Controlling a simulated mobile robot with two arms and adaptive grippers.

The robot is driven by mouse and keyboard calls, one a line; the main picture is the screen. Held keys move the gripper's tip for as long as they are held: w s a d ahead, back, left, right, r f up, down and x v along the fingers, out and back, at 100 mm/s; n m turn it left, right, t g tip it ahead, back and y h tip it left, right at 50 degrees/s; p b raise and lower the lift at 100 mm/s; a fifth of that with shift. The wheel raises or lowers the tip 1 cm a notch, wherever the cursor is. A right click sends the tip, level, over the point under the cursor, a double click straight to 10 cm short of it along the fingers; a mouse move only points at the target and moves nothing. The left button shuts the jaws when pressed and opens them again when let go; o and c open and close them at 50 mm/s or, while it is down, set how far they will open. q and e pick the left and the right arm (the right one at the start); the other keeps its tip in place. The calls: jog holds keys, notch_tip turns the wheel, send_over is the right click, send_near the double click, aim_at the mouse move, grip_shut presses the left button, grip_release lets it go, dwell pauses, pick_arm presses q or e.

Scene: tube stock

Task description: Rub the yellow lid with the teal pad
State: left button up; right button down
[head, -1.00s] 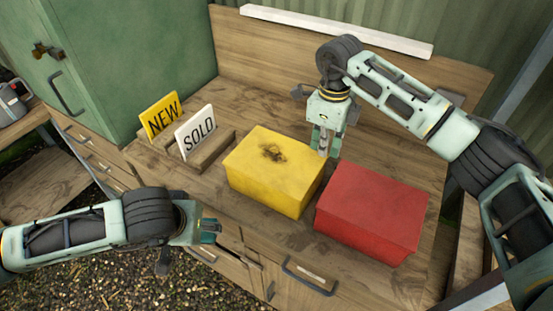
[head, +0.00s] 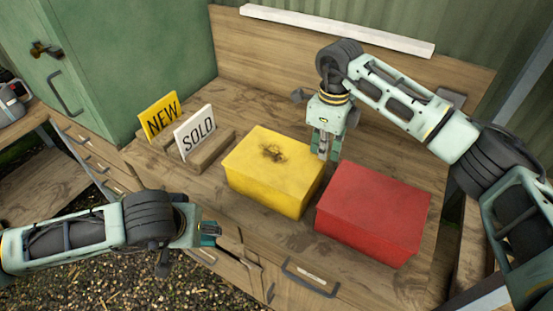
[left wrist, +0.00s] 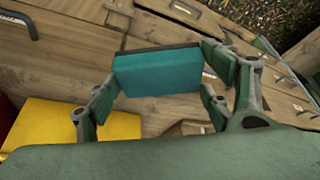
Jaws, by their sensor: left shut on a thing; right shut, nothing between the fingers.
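A yellow box with a yellow lid (head: 250,160) stands on the wooden bench, and a dark brown smudge (head: 272,153) marks the lid top. The box also shows at the lower left of the left wrist view (left wrist: 60,125). My left gripper (head: 210,234) is in front of the bench's front edge, to the left of the yellow box and apart from it. It is shut on the teal pad (left wrist: 157,72), which sits between its fingers in the left wrist view. My right gripper (head: 322,152) is shut and empty, just behind the yellow box's right side.
A red box (head: 373,208) stands right of the yellow one. A green cabinet (head: 120,65) is at the back left. Drawers with handles (head: 310,280) line the bench front.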

pick_arm(q)
jog(key=shift+r+p, duration=1.25)
jog(key=shift+r, duration=0.05)
pick_arm(e)
jog(key=shift+r, duration=2.85)
notch_tip(320, 180, up, 12)
